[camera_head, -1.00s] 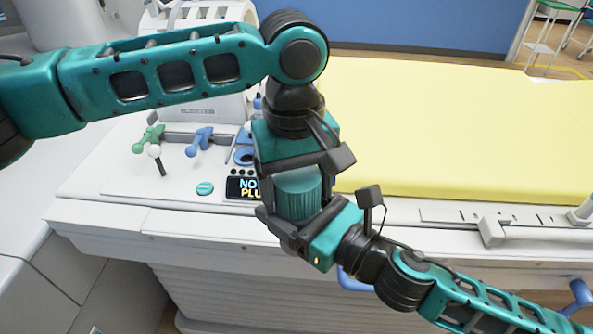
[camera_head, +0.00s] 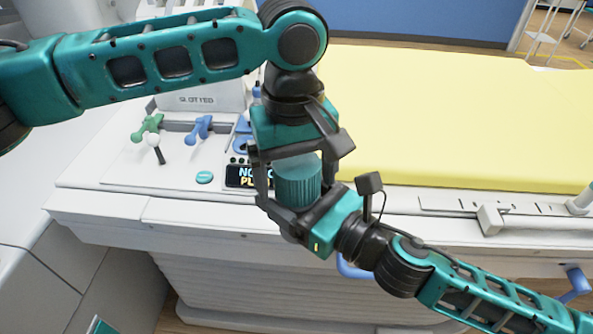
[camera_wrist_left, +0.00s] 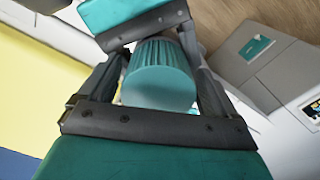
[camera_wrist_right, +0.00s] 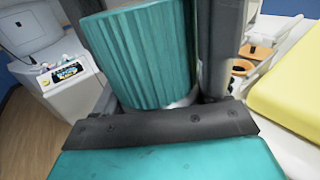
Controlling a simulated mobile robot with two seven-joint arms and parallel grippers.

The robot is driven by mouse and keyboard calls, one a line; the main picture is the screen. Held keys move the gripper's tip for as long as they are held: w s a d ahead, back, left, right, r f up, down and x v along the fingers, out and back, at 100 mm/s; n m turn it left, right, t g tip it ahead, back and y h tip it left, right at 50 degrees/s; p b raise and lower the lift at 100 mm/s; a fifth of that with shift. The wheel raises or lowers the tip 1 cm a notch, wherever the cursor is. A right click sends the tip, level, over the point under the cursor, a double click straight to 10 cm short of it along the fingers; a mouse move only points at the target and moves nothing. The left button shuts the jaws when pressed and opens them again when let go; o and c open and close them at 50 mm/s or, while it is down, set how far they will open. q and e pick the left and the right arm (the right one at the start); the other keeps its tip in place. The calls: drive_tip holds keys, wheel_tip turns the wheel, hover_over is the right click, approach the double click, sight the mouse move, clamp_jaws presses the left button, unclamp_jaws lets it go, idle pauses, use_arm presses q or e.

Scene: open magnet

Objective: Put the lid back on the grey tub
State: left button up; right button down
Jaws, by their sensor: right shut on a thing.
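The teal ribbed lid (camera_head: 298,182) is at the centre of the head view, between my two grippers. It also shows in the left wrist view (camera_wrist_left: 158,75) and large in the right wrist view (camera_wrist_right: 140,55). The lid sits over a pale grey body, the grey tub (camera_wrist_right: 187,98), of which only a strip shows. My left gripper (camera_head: 300,165) comes from above, its fingers on either side of the lid with a narrow gap, so it looks open. My right gripper (camera_head: 285,205) comes from the lower right and is shut on the tub, just below the lid. Most of the tub is hidden.
A white bench with a control panel (camera_head: 205,177) and coloured handles (camera_head: 200,128) lies behind the grippers. A yellow bed pad (camera_head: 450,125) stretches to the right. A white rail with a clamp (camera_head: 490,218) runs along its front.

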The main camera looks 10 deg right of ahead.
use_arm(q)
drive_tip(key=shift+r, duration=2.3)
drive_tip(key=shift+c, duration=0.3)
drive_tip(key=shift+r, duration=0.25)
drive_tip(key=shift+c, duration=0.8)
wheel_tip(320, 180, up, 3)
drive_tip(key=shift+c, duration=0.5)
drive_tip(key=shift+f, duration=0.1)
drive_tip(key=shift+f, duration=3.95)
